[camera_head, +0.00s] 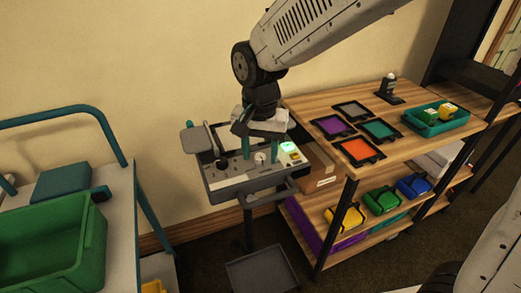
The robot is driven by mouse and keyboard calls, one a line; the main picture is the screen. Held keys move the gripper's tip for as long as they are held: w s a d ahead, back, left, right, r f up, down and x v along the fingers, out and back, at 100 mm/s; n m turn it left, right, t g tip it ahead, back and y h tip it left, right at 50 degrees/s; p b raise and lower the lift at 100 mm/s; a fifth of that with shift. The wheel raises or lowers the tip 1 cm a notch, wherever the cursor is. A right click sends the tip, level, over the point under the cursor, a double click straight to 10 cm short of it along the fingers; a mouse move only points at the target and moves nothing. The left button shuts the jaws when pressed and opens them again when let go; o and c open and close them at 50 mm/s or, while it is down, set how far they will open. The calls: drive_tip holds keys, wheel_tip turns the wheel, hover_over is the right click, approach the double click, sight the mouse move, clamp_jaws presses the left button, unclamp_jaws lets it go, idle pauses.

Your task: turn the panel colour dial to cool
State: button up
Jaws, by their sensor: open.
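The control panel (222,184) is a grey box on a stand by the wall, with a pale top face. A small whitish round dial (261,158) sits near the front of that face; its pointer and markings are too small to read. My gripper (260,154) points down over the panel with its two teal fingers apart, one to each side of the dial in the picture. I cannot tell whether the fingers touch the dial or how high above the face they are.
A lit green display (287,147) and other small controls lie on the panel. A wooden shelf unit (345,105) with coloured trays stands close at right. A trolley with a green crate (85,262) stands at left. A dark tray (262,272) lies low in front.

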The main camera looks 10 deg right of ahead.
drive_tip(key=c, duration=1)
drive_tip(key=shift+n, duration=0.3)
drive_tip(key=n, duration=1.1)
drive_tip(key=shift+d, duration=0.1)
drive_tip(key=o, duration=1)
